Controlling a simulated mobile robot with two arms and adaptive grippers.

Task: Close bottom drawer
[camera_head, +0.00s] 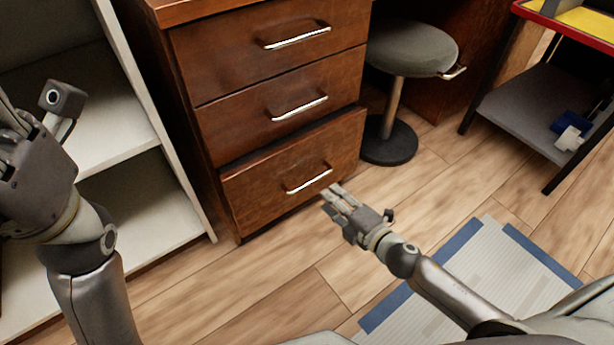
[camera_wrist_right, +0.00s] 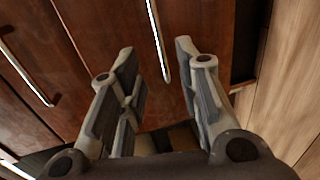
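The bottom drawer (camera_head: 270,181) of the brown wooden cabinet stands slightly out from the drawers above, with a dark gap along its top edge. Its silver bar handle (camera_head: 309,181) is uncovered. My right gripper (camera_head: 331,194) is just in front of the drawer's lower right part, near the handle's right end. In the right wrist view my right gripper (camera_wrist_right: 156,58) has its two fingers apart with nothing between them. The handle (camera_wrist_right: 158,40) shows beyond the fingertips; contact cannot be told. My left gripper (camera_head: 12,120) is at the left edge, partly cut off.
The middle drawer (camera_head: 245,125) and top drawer (camera_head: 230,55) look shut. A grey round stool (camera_head: 410,48) stands right of the cabinet. A white shelf unit (camera_head: 120,130) is at left. A black-framed cart (camera_head: 530,115) is at right. Wooden floor (camera_head: 270,280) is clear before the drawers.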

